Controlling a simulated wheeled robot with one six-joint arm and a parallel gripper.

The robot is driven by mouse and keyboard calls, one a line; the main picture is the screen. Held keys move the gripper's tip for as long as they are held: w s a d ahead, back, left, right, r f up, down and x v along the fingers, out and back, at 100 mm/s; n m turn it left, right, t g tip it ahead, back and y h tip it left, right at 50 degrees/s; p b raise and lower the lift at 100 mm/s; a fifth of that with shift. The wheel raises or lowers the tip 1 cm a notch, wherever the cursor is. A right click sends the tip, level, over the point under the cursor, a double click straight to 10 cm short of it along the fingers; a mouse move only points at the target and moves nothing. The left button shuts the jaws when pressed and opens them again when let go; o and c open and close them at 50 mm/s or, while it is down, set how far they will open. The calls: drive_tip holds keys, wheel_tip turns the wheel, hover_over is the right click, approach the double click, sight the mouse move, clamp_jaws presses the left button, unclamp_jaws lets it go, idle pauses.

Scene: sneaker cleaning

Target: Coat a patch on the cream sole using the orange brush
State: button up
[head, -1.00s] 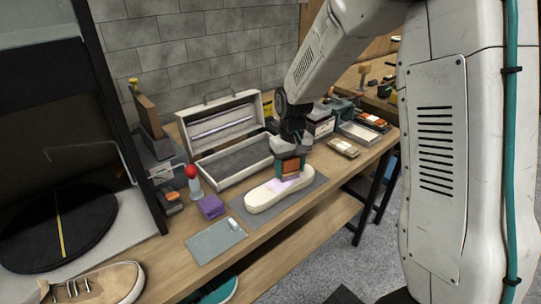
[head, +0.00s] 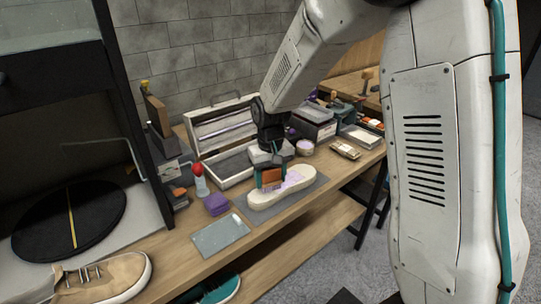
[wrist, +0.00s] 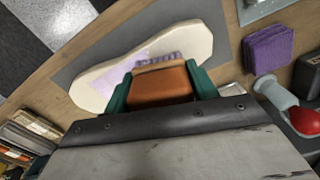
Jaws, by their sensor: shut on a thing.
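The cream sole (head: 302,174) lies on a dark grey mat (head: 316,188) on the bench; it also shows in the wrist view (wrist: 195,42). A pale purple patch (head: 293,181) covers part of the sole's middle, seen in the wrist view (wrist: 128,72) as well. My gripper (head: 270,178) is shut on the orange brush (wrist: 160,85), whose block sits between the teal fingers. The brush's purplish bristles (wrist: 158,59) point down at the sole beside the patch. I cannot tell whether they touch it.
A purple sponge block (head: 216,204) and a red-topped bottle (head: 199,180) stand left of the mat. An open white case (head: 222,165) is behind. A grey plate (head: 220,236) lies front left, and a beige shoe (head: 100,276) is nearer.

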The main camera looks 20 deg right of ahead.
drive_tip(key=r, duration=0.4)
drive_tip(key=shift+d+r, duration=0.25)
drive_tip(key=shift+r, duration=1.8)
